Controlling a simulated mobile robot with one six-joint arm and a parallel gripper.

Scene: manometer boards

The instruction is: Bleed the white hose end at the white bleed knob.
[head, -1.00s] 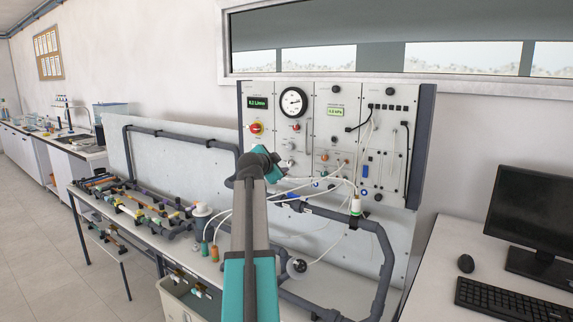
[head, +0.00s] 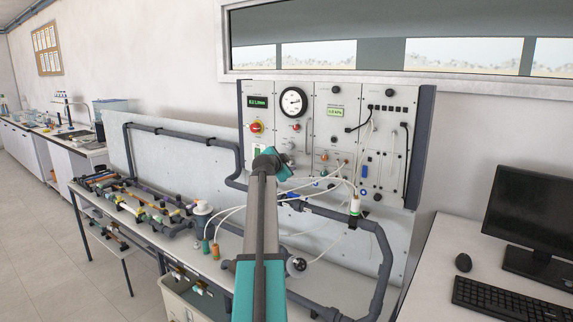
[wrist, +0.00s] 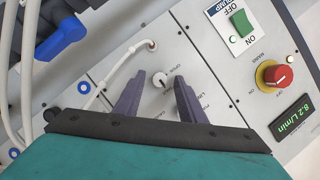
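In the wrist view, a small round white knob (wrist: 161,80) with lettering around it sits on the grey panel. My gripper (wrist: 159,76) is open, with one dark finger on each side of the knob. A gap shows between knob and fingers; contact cannot be told. A white hose end (wrist: 150,45) with a reddish ring meets the panel just above the knob, and its hose runs down to the left. In the head view, white hoses (head: 230,209) reach the board. My fingers are hidden there behind my arm's teal end.
The wrist view also shows a green switch (wrist: 240,21), a red knob on yellow (wrist: 279,74), a lit display (wrist: 293,122) and a blue fitting (wrist: 66,35). More loose white hoses hang at its left edge. In the head view, grey pipes (head: 374,228) run below the board.

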